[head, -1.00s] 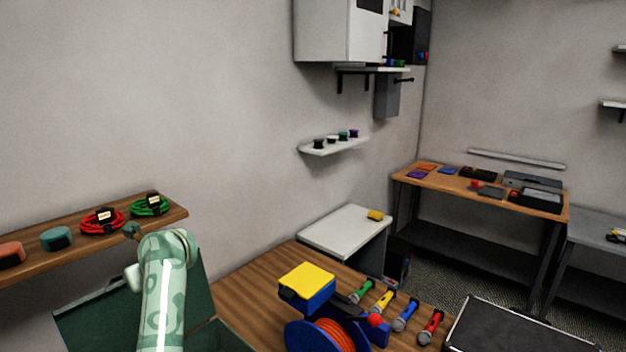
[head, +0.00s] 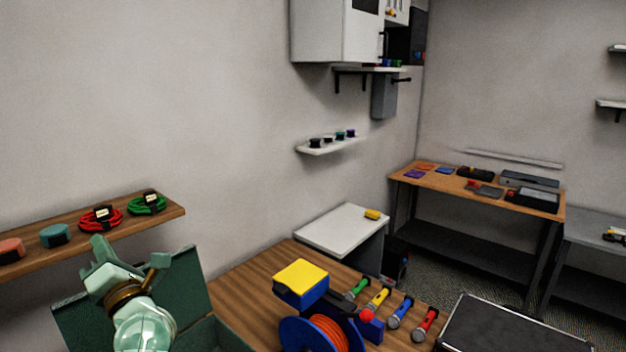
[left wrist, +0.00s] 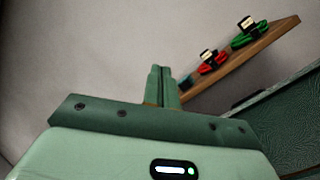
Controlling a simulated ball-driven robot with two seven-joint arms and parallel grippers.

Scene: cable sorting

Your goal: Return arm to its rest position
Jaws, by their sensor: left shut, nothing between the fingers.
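My left gripper (head: 103,248) is at the lower left of the head view, in front of and below the wooden wall shelf. In the left wrist view its two fingers (left wrist: 161,84) are together and empty. The shelf (head: 165,219) holds a red cable coil (head: 100,219) and a green cable coil (head: 148,203), each with a dark tag. Both coils also show at the upper right of the left wrist view. The gripper is apart from them. My right gripper is in neither view.
A dark green open case (head: 190,275) stands behind and beside my left arm. On the wooden table (head: 240,290) are a blue reel (head: 290,338) with orange cable, a yellow-topped blue box (head: 301,274) and several coloured microphones (head: 400,311). A black case (head: 500,325) stands at right.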

